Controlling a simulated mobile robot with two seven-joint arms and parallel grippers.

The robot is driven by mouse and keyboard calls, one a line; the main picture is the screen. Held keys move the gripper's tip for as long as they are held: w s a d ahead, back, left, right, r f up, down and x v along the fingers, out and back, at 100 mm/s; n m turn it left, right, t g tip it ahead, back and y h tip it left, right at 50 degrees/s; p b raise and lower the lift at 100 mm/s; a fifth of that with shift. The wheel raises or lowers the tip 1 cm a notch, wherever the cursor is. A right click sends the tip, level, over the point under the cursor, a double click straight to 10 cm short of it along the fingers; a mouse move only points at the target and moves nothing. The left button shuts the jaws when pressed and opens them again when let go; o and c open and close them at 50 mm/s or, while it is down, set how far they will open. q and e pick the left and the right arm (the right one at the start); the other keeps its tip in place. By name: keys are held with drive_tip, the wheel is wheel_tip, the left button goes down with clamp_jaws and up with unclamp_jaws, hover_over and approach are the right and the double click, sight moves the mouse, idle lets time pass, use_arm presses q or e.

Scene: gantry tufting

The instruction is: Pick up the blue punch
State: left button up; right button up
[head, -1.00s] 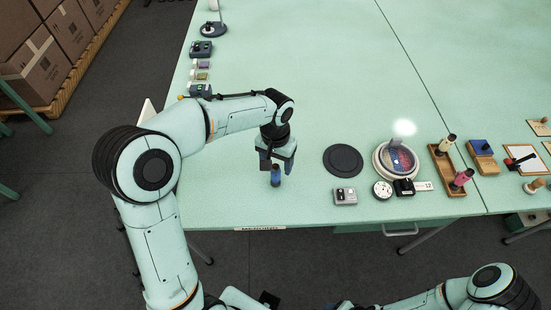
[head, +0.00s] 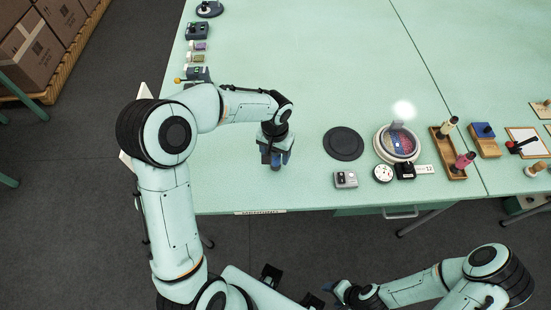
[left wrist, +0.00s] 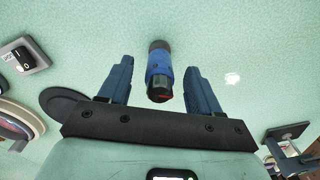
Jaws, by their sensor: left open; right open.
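The blue punch (left wrist: 160,77) is a short cylinder with a dark end, a blue middle and a small red mark near its closer end. In the left wrist view it is between the two blue fingers of my open left gripper (left wrist: 160,80), with a visible gap on each side. In the head view my left gripper (head: 276,160) is low over the table near its front edge and mostly hides the punch. My right gripper (head: 328,288) is open at the bottom of the head view, off the table and far from the punch.
Right of my left gripper are a dark disc (head: 343,143), a grey switch box (head: 345,180) and a round dish (head: 397,153). A wooden tray (head: 440,145) stands farther right. Small items line the table's left edge. The table (head: 300,70) behind is clear.

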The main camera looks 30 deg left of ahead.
use_arm(q)
drive_tip(key=shift+w+f, duration=0.2)
drive_tip(key=shift+f, duration=1.35)
drive_tip(key=c, duration=1.1)
use_arm(e)
drive_tip(key=shift+r, duration=0.1)
use_arm(q)
drive_tip(key=shift+r, duration=0.15)
use_arm(e)
drive_tip(key=shift+w, duration=0.1)
use_arm(q)
wheel_tip(320, 180, up, 20)
drive_tip(key=shift+f+p, duration=0.1)
drive_tip(key=shift+p, duration=0.8)
use_arm(e)
drive_tip(key=shift+w+r, duration=0.95)
drive_tip(key=shift+r, duration=0.25)
